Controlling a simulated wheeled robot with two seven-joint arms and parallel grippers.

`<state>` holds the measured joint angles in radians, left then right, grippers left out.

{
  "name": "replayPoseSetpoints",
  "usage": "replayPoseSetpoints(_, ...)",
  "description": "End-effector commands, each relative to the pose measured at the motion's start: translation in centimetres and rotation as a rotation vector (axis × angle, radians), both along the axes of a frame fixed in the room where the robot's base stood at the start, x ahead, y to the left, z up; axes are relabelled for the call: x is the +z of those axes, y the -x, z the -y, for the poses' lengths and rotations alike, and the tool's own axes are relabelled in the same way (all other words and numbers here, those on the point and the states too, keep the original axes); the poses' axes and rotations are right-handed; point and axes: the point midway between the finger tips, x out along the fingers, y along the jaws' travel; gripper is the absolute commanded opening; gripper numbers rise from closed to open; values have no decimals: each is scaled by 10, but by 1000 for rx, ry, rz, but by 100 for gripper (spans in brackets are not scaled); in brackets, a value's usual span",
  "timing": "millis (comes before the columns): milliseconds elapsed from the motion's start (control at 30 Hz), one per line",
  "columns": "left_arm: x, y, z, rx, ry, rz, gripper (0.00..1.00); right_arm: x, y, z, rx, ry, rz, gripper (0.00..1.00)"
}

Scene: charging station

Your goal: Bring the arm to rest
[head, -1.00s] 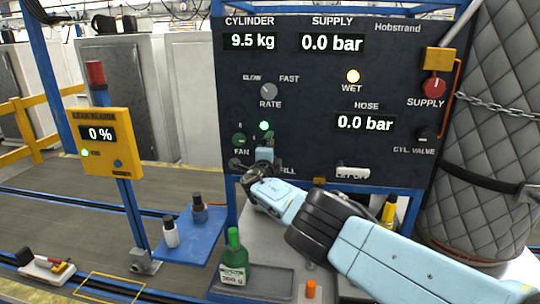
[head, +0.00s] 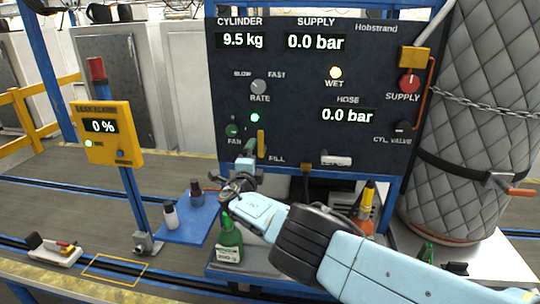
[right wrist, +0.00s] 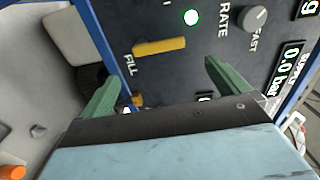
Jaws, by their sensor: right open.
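My right arm reaches in from the lower right of the head view. Its gripper (head: 251,147) is in front of the lower left of the dark control panel (head: 300,100), just left of the yellow FILL handle (head: 260,143). In the right wrist view the green fingers (right wrist: 163,75) are wide apart with nothing between them. The yellow handle (right wrist: 160,46) shows beyond the gap, apart from both fingers. My left gripper is not in view.
A green bottle (head: 229,243) stands below my right wrist. Two small bottles stand on a blue shelf (head: 185,232). A yellow leak alarm post (head: 108,135) stands left.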

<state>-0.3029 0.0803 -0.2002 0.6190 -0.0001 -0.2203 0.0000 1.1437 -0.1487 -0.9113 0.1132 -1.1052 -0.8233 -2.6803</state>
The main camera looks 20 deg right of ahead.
Motion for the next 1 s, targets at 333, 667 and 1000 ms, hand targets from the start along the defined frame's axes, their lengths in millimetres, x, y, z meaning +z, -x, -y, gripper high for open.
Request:
replayPoseSetpoints(333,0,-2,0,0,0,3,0,0,1,-15,14,-1,0,100)
replayPoseSetpoints(667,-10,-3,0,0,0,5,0,-60,16,-12,4,-165,-25,100)
replayPoseSetpoints(1000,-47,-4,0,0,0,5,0,-298,113,-10,-209,-944,-59,100)
